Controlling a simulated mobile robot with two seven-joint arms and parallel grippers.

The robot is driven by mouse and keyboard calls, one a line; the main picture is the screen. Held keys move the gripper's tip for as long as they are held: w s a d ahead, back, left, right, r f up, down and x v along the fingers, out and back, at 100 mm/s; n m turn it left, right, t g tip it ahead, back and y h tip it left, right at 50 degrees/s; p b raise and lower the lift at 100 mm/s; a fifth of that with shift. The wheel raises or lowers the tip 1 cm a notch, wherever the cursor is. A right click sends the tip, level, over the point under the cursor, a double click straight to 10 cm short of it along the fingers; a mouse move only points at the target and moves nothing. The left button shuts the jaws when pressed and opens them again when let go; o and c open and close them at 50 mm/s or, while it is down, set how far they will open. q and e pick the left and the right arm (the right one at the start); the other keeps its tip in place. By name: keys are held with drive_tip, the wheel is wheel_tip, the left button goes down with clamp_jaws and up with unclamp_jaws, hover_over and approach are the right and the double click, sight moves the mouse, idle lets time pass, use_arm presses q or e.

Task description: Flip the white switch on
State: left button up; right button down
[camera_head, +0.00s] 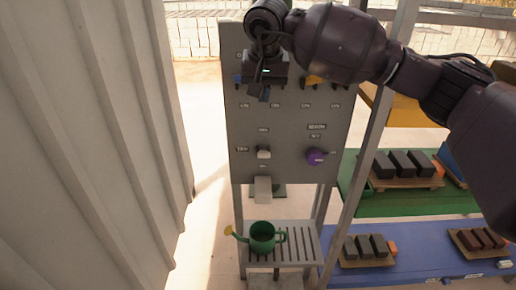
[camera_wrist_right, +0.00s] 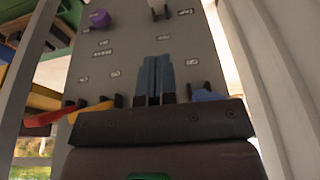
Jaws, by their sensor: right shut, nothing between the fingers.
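The white switch (camera_head: 263,154) sits on the lower left of the upright grey panel (camera_head: 290,130). It is small, and I cannot tell its on or off position. It also shows at the top edge of the right wrist view (camera_wrist_right: 157,8). My right gripper (camera_head: 264,95) is in front of the panel's upper left, above the white switch and apart from it. In the right wrist view its two blue-grey fingers (camera_wrist_right: 156,78) are together, with nothing between them. My left gripper is not in view.
A purple knob (camera_head: 315,157) is right of the white switch. Blue (camera_wrist_right: 206,95) and yellow (camera_head: 313,79) levers line the panel's upper part. A green watering can (camera_head: 262,238) stands below on a slatted shelf. A corrugated wall (camera_head: 90,130) is left; block-laden shelves (camera_head: 410,205) are right.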

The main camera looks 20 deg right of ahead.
sight(263, 153)
drive_tip(key=shift+w+d+r, duration=0.1)
drive_tip(key=shift+d+r, duration=0.1)
drive_tip(key=shift+r, duration=0.1)
drive_tip(key=x, duration=1.8)
drive_tip(key=shift+w+d+f+p, duration=0.1)
drive_tip(key=shift+d+f+p, duration=0.15)
drive_tip(key=shift+p, duration=0.05)
drive_tip(key=shift+x, duration=0.75)
